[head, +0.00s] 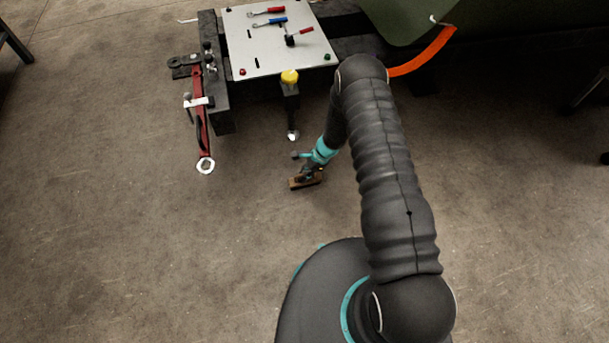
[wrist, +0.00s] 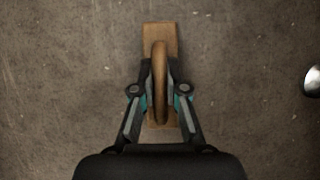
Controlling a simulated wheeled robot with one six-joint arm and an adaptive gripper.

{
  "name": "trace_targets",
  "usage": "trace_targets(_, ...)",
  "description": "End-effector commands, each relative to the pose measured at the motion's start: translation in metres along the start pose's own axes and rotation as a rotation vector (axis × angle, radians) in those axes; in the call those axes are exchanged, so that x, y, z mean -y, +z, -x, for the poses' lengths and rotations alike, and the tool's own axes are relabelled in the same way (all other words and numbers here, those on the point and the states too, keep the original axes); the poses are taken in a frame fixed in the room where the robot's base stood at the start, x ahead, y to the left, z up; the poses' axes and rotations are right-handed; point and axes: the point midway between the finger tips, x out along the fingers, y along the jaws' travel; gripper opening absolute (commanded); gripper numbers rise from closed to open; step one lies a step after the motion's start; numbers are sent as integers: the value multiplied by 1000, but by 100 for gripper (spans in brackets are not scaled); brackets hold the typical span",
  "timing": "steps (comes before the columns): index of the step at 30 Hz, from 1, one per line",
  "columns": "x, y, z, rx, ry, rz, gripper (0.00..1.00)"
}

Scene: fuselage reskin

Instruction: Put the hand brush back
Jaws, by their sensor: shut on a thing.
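The hand brush (wrist: 160,38) has a flat wooden block and a raised, curved wooden handle. My gripper (wrist: 160,90) is shut on that handle, with one finger on each side of it. In the head view the brush (head: 304,183) is small and sits under my gripper (head: 311,171), in front of the workbench. The floor shows around the brush in the wrist view. I cannot tell how high the brush is above the floor. The bristles are hidden beneath the block.
A dark bench with a light panel (head: 262,62) holds several small tools. A yellow-topped post (head: 289,77) stands at its front edge, and a red tool (head: 201,130) hangs at its left side. An orange strip (head: 424,57) edges a green panel. The floor left of my arm is clear.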

Motion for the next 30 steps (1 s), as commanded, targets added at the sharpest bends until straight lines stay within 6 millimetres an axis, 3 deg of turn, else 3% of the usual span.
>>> trace_targets(2,0,-2,-3,0,0,0,0)
trace_targets(3,0,-2,-3,0,0,0,14)
trace_targets(6,0,-1,-2,0,0,0,37)
trace_targets(19,1,0,6,0,-1,0,37)
trace_targets(30,1,0,76,-1,-3,1,37)
